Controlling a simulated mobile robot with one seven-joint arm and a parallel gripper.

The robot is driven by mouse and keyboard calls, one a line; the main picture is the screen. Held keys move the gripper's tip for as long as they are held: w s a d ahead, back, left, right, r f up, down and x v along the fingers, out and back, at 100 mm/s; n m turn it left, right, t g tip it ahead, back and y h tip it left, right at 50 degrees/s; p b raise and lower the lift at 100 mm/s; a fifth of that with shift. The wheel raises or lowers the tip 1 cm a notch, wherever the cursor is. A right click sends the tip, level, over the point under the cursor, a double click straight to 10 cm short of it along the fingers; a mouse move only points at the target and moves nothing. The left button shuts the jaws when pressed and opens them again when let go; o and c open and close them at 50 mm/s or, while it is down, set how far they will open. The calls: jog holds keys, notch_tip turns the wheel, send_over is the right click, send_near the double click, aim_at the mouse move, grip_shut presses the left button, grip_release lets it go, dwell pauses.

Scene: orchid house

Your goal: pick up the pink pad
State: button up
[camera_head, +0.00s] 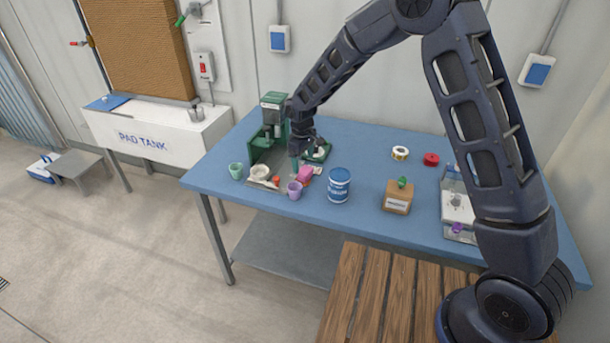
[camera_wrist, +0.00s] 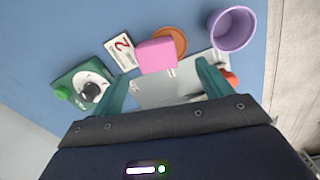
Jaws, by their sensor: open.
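The pink pad (camera_wrist: 157,56) is a small block that lies beyond my fingertips in the wrist view, partly over a round terracotta-coloured dish and beside a white card marked 2. In the head view the pink pad (camera_head: 304,174) is on the blue table, just below and right of my gripper (camera_head: 296,160). My gripper (camera_wrist: 160,82) is open in the wrist view. Its two green fingers stand apart, with a grey plate showing between them and nothing held. The pad is ahead of the gap between the fingers and appears apart from them.
A purple cup (camera_wrist: 232,29) stands close to the right of the pad. The terracotta dish (camera_wrist: 180,40) and white card (camera_wrist: 121,52) adjoin it. A green dial unit (camera_wrist: 82,90) is at left. A blue-and-white tub (camera_head: 339,185) stands on the blue table (camera_head: 255,208).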

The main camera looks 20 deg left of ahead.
aim_at(305, 170)
jog(key=shift+w+d+f, duration=0.15)
jog(key=shift+d+f, duration=0.05)
jog(key=shift+f, duration=1.4)
jog(key=shift+w+d+f, duration=0.1)
jog(key=shift+d+f, duration=0.05)
jog(key=shift+f, duration=1.4)
jog(key=c, duration=1.1)
jog(key=shift+o, duration=0.2)
jog(key=shift+r, duration=0.1)
